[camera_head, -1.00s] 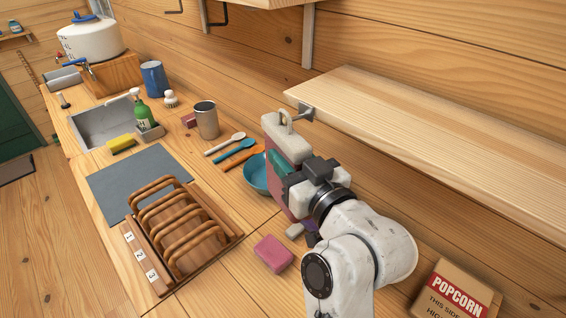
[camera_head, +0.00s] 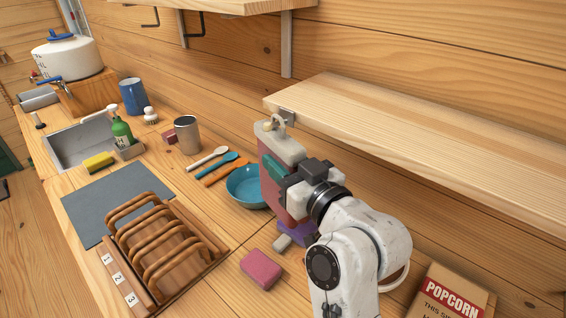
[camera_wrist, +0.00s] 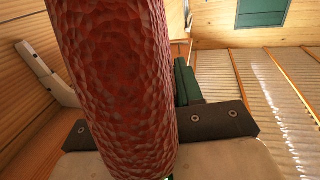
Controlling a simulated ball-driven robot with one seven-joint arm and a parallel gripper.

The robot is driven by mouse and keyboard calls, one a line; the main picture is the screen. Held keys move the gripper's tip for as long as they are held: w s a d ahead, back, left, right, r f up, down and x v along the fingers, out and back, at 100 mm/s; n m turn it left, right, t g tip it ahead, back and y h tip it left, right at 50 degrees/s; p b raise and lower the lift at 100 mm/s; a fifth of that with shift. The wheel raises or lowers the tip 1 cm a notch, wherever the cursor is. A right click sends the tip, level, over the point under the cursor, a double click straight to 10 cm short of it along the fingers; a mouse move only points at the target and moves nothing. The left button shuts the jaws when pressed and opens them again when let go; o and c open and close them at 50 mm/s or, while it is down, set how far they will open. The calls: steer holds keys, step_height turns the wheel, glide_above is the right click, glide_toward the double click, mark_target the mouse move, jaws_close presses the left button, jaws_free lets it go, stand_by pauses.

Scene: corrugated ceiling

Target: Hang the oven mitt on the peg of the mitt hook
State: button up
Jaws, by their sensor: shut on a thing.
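The oven mitt (camera_head: 271,190) hangs upright, with a red-pink body, a pale cuff and a small loop at the top. My gripper (camera_head: 277,168) is shut on the mitt near its upper part, teal finger against it. The mitt hook (camera_head: 288,116) is a small grey metal bracket on the shelf's front-left corner. The mitt's loop overlaps the hook's near end, where a small tan tip shows. I cannot tell whether the peg passes through the loop. In the wrist view the mitt's red textured body (camera_wrist: 115,80) fills the middle and hides the hook.
The wooden shelf (camera_head: 430,145) runs right from the hook, close above my arm. Below are a blue bowl (camera_head: 246,187), a pink block (camera_head: 261,269), a wooden rack (camera_head: 165,245) and spoons. A popcorn box (camera_head: 450,295) stands at lower right.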

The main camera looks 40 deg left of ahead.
stand_by(0.4)
steer(key=o, duration=1.2)
steer(key=shift+c, duration=0.2)
steer(key=v, duration=1)
steer(key=shift+d, duration=0.4)
steer(key=shift+s+d, duration=0.1)
steer(key=shift+s, duration=0.05)
